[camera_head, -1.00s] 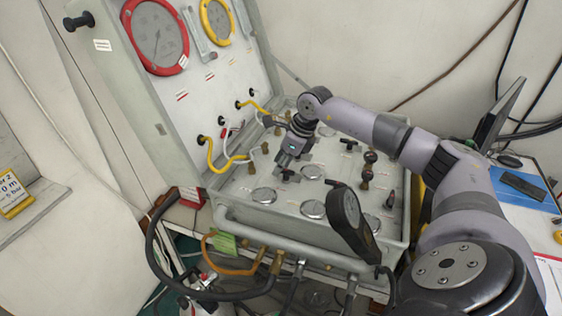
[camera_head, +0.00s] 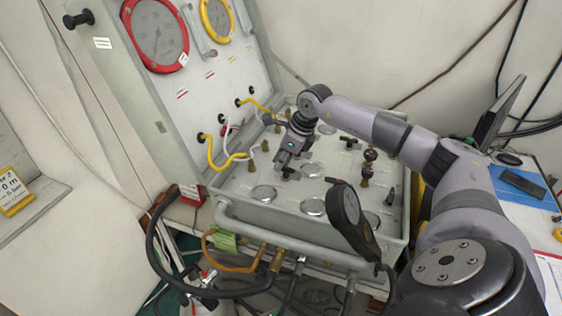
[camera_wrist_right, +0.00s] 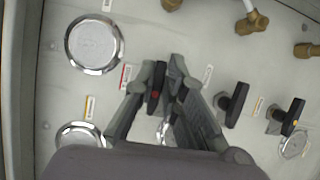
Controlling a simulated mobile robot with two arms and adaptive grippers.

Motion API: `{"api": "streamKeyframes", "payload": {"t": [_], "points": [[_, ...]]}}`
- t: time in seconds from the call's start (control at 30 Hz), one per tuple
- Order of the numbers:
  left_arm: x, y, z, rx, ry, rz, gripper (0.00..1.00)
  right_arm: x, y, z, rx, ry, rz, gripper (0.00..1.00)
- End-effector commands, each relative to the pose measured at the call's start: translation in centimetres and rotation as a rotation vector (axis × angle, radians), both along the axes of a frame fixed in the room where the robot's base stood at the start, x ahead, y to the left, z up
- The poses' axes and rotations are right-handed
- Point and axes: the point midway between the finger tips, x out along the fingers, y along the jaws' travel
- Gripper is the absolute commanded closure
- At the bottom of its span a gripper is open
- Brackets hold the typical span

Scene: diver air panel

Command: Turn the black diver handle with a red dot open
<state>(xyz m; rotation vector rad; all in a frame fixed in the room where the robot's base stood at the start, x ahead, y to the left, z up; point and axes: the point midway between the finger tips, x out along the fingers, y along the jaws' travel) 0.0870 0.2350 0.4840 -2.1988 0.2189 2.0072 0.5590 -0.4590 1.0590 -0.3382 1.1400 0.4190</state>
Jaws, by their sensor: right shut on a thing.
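The black handle with a red dot (camera_wrist_right: 155,88) stands on the panel between the fingers of my right gripper (camera_wrist_right: 163,82) in the right wrist view. The gripper is shut on it, one finger on each side. In the head view my right gripper (camera_head: 286,168) reaches down onto the middle of the panel (camera_head: 235,192), and the handle is mostly hidden by it. The handle's long side runs roughly along the fingers in the wrist view. My left gripper is not in view.
Other black handles stand nearby, one with a yellow dot (camera_wrist_right: 288,118) and one plain (camera_wrist_right: 232,105). The raised lid (camera_head: 165,95) stands behind.

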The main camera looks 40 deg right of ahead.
Motion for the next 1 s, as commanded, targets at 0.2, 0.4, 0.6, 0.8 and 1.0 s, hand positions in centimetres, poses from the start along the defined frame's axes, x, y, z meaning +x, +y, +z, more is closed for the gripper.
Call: {"api": "streamKeyframes", "payload": {"t": [0.2,0.4,0.6,0.8,1.0], "points": [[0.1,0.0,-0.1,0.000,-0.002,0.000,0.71,0.0,0.0,0.0,0.001,0.000,0.012,1.00],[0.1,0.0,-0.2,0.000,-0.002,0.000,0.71,0.0,0.1,0.0,0.002,-0.001,0.034,1.00],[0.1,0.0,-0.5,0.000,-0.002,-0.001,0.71,-0.1,0.1,0.0,0.002,0.000,0.083,1.00],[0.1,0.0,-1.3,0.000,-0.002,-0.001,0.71,-0.1,0.3,-0.1,0.003,-0.002,0.205,1.00],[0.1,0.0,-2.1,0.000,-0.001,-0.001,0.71,-0.3,0.5,-0.1,0.003,-0.003,0.389,1.00]]}}
